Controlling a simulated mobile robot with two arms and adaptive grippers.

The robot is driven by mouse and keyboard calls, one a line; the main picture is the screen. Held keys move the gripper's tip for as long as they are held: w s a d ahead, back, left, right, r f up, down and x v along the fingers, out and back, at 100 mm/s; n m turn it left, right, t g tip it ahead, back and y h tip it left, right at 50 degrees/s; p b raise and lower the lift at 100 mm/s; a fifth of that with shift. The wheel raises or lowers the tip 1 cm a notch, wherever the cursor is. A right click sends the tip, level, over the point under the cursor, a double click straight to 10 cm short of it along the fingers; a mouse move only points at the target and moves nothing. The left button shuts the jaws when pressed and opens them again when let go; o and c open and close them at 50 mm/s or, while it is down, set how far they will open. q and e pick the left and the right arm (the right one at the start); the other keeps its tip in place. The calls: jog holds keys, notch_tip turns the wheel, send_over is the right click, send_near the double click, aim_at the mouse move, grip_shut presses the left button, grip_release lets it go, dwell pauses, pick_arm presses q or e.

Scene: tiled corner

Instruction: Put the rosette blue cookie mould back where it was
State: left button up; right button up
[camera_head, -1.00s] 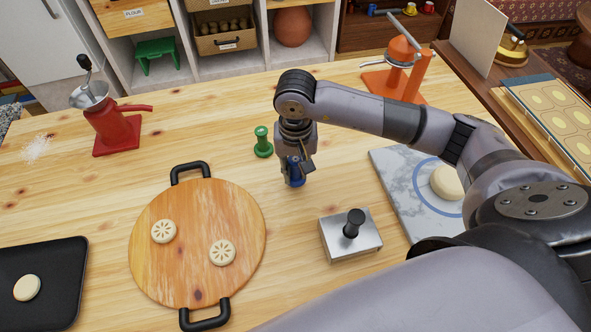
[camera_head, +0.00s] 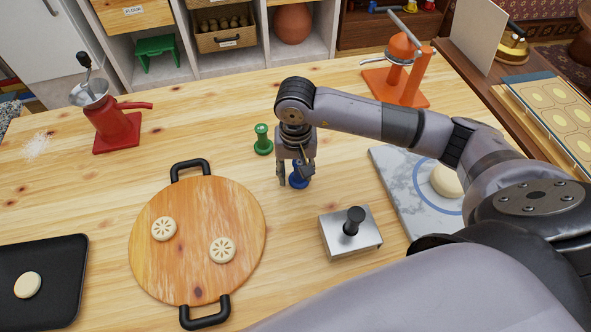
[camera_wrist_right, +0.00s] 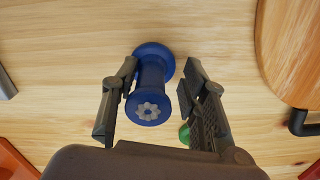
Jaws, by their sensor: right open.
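The blue cookie mould (camera_head: 298,180) stands on the wooden table, just right of the green mould (camera_head: 263,140). In the right wrist view the blue mould (camera_wrist_right: 151,84) shows a pale rosette on its near end. My right gripper (camera_head: 294,182) is open around the blue mould. In the wrist view its fingers (camera_wrist_right: 155,105) stand on either side of the mould with gaps between. The green mould is mostly hidden behind a finger in the wrist view (camera_wrist_right: 184,134). My left gripper is not in view.
A round board (camera_head: 198,275) with two stamped cookies lies to the left. A metal block with a black knob (camera_head: 350,243) stands at the front right. A marble slab (camera_head: 393,175) lies further right. A red grinder (camera_head: 115,130) stands at the back left.

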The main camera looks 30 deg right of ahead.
jog(key=shift+r+p, duration=0.25)
jog(key=shift+p, duration=0.1)
jog(key=shift+w+r+b, duration=0.1)
jog(key=shift+r+b, duration=0.25)
jog(key=shift+b, duration=0.05)
notch_tip(320, 180, up, 11)
jog(key=b, duration=0.2)
jog(key=shift+r+b, duration=0.1)
jog(key=shift+b, duration=0.3)
